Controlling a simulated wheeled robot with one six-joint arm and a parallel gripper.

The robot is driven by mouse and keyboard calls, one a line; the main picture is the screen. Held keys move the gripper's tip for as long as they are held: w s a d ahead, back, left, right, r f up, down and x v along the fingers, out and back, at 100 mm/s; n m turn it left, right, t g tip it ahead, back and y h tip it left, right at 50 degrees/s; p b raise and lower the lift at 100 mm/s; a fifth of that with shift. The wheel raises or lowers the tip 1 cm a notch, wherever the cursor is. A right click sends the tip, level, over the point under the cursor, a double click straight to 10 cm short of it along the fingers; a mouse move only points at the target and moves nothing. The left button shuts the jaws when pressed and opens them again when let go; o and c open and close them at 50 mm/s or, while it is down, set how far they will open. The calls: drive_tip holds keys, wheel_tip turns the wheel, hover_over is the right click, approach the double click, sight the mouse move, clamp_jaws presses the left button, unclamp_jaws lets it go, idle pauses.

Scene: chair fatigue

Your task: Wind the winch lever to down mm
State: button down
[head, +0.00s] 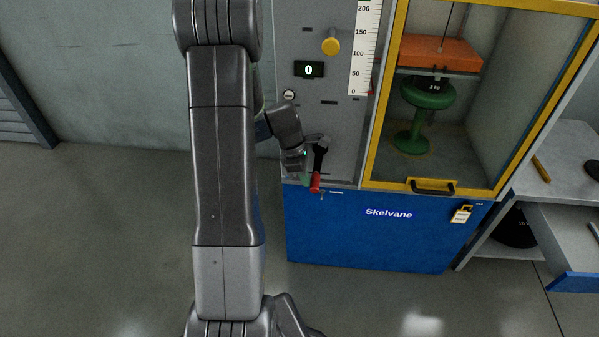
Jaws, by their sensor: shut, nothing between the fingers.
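The winch lever (319,162) is on the grey panel of the machine. It has a dark arm that hangs down from its hub and a red grip (315,183) at the lower end. My gripper (304,176) is at the panel, just left of the lever and close to the red grip. It is shut with nothing in it; I cannot tell whether it touches the lever. The scale (363,50) above runs from 0 to over 200, with a red mark near 0. A small display (309,69) reads 0.
A yellow knob (331,42) and a round white button (289,95) sit on the panel. The yellow-framed door (433,187) covers a chamber with a green stool (428,98) below an orange block (440,54). A grey bench (562,165) stands at right, its drawer (570,240) pulled out.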

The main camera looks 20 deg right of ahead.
drive_tip(key=shift+s+d+f, duration=0.1)
drive_tip(key=shift+f, duration=0.05)
drive_tip(key=w+a+r+p, duration=0.1)
drive_tip(key=w+a+r, duration=0.1)
drive_tip(key=r, duration=0.3)
drive_tip(key=w+a+r+p, duration=0.1)
drive_tip(key=w+a+r, duration=0.1)
drive_tip(key=a+r, duration=0.3)
drive_tip(key=shift+w+a, duration=0.15)
drive_tip(key=shift+w, duration=0.1)
